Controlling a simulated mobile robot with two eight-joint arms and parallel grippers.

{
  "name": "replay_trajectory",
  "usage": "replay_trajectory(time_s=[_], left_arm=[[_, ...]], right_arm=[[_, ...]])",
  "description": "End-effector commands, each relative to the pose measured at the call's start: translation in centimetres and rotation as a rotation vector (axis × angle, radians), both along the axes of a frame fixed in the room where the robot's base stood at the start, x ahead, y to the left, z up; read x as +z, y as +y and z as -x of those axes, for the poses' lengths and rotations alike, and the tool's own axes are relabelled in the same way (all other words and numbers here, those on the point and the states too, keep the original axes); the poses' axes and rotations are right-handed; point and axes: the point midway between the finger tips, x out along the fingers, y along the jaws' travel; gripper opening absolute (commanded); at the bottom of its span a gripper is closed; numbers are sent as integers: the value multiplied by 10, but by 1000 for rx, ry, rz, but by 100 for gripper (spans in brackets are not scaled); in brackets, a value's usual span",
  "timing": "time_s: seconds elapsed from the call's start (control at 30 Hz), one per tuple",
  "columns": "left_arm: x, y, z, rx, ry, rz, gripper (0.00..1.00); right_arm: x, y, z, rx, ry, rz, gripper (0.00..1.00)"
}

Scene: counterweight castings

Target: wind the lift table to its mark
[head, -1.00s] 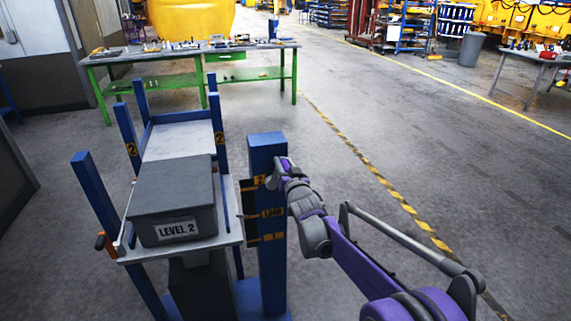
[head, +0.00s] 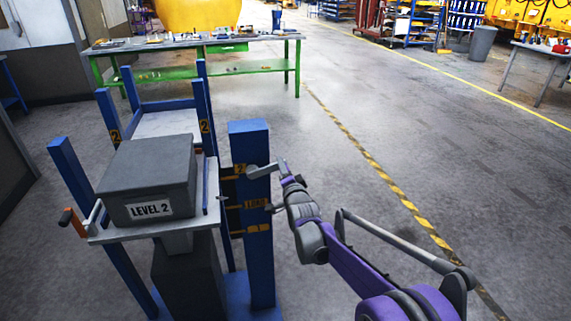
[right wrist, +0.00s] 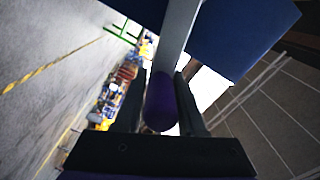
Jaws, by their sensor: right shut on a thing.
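The lift table (head: 100,237) is a pale platform in a blue frame. It carries a dark grey box (head: 135,183) labelled LEVEL 2. A blue post (head: 262,275) stands at its right with yellow marks 2, LOAD (head: 256,204) and 1. The platform's right edge looks near the lower marks; its exact level is hard to read. A grey crank arm (right wrist: 182,30) comes off the post. My right gripper (head: 286,174) is shut on the crank's purple handle (right wrist: 160,105), at the post's right side. My left gripper is out of view.
An orange-gripped handle (head: 72,222) sticks out at the platform's left. A green workbench (head: 190,76) with small items stands behind. Open floor lies to the right, crossed by a yellow-black line (head: 370,165).

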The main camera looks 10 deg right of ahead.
Motion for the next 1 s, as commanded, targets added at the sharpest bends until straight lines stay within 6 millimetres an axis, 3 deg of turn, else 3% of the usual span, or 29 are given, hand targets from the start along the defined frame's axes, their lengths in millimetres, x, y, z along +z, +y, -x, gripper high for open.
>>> replay_trajectory(time_s=[0.03,0.57,1.0], left_arm=[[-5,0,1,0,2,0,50],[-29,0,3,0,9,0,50],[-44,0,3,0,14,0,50]], right_arm=[[-11,-1,1,-2,11,-40,0],[-60,8,1,0,28,-544,0],[-95,31,2,3,44,-963,0]])
